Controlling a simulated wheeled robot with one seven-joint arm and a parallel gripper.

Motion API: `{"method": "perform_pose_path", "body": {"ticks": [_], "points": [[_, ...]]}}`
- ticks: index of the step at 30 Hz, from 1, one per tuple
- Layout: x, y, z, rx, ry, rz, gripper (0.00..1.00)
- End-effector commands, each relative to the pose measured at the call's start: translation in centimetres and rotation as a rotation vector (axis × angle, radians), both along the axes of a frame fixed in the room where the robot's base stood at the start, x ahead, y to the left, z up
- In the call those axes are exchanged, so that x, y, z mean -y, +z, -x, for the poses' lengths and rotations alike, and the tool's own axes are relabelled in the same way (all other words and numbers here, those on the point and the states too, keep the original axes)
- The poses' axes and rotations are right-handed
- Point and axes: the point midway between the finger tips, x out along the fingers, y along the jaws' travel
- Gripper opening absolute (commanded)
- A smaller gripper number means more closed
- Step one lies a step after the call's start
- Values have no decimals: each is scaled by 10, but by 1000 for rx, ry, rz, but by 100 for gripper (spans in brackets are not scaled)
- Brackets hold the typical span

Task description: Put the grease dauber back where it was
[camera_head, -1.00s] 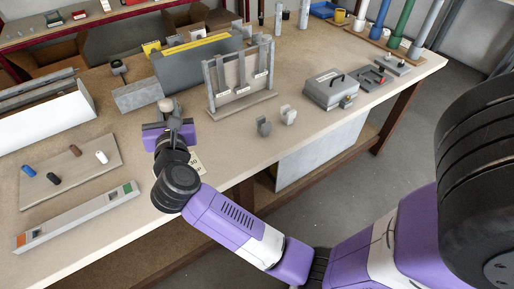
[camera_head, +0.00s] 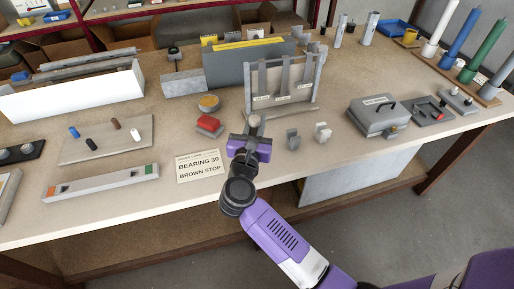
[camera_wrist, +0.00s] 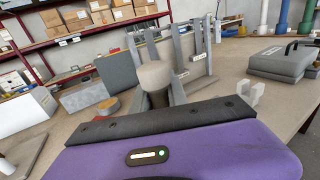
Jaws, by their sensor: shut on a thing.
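My gripper (camera_head: 254,131) is shut on the grease dauber (camera_head: 254,121), a dark stem with a rounded pale beige head. The dauber stands up between the fingers and also shows in the wrist view (camera_wrist: 154,76). Its lower part is hidden by the gripper. In the head view my gripper is over the bench, in front of the lower left of a grey upright rack (camera_head: 281,88) with hanging strips. Left of it sit a round tin with a yellow-orange top (camera_head: 208,103) and a red-topped block (camera_head: 209,124).
A card reading "BEARING 30 BROWN STOP" (camera_head: 199,166) lies left of my arm. Two small blocks, grey (camera_head: 292,138) and white (camera_head: 323,132), stand to the right. A lidded grey box (camera_head: 378,117) is farther right. Bare bench lies between blocks and box.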

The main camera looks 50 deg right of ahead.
Motion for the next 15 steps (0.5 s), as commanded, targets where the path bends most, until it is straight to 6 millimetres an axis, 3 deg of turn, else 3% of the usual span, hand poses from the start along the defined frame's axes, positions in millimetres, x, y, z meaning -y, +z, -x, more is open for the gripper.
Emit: {"method": "perform_pose_path", "body": {"ticks": [1,6,15], "points": [[0,-15,0,-7,0,0,0],[0,-51,0,-4,1,0,0],[0,-80,-1,-1,1,0,0]]}}
